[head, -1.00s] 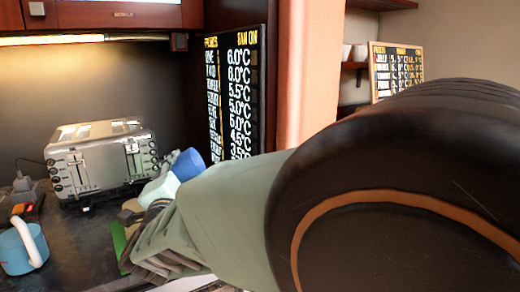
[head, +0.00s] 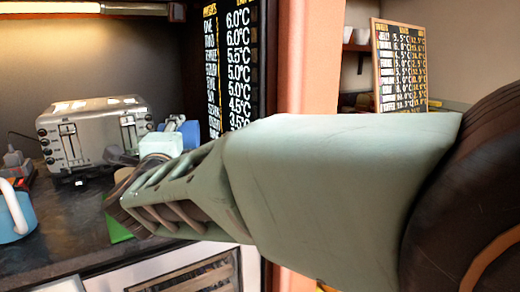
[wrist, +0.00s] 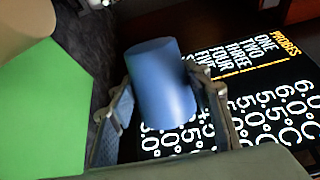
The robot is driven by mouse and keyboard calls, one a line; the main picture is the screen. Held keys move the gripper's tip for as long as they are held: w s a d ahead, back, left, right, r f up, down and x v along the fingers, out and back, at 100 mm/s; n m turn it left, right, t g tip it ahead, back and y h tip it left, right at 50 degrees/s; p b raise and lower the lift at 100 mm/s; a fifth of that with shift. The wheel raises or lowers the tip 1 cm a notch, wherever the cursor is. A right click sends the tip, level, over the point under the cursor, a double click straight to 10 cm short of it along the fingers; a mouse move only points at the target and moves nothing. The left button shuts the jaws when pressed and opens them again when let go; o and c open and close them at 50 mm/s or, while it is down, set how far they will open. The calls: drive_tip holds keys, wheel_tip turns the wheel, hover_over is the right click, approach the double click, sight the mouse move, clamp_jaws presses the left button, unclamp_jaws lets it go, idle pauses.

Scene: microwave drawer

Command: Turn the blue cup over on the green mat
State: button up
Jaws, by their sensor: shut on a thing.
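The blue cup (wrist: 160,88) sits between the two fingers of my gripper (wrist: 165,95) in the wrist view, and my gripper is shut on it. A finger presses on each side of the cup. I cannot tell which end of the cup is open. In the head view the blue cup (head: 190,132) shows only in part, right of the toaster and behind my arm, held above the counter. The green mat (wrist: 42,110) lies left of my gripper in the wrist view. In the head view only a strip of the green mat (head: 116,231) shows beside my arm.
A silver toaster (head: 95,137) stands at the back of the counter. A light blue mug (head: 12,220) with a white handle is at the left edge. A black menu board (head: 232,70) stands behind the cup. A beige thing (wrist: 22,22) lies by the mat.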

drive_tip(key=shift+f+m+b, duration=0.35)
drive_tip(key=shift+m+b, duration=0.15)
drive_tip(key=shift+b, duration=0.15)
drive_tip(key=m+b, duration=0.3)
drive_tip(key=shift+b, duration=0.3)
drive_tip(key=shift+r+m+b, duration=0.2)
drive_tip(key=shift+m+b, duration=0.35)
drive_tip(key=shift+m, duration=0.15)
drive_tip(key=shift+r, duration=0.25)
drive_tip(key=m, duration=0.6)
drive_tip(key=shift+m, duration=0.3)
drive_tip(key=m, duration=0.5)
drive_tip(key=shift+m, duration=0.4)
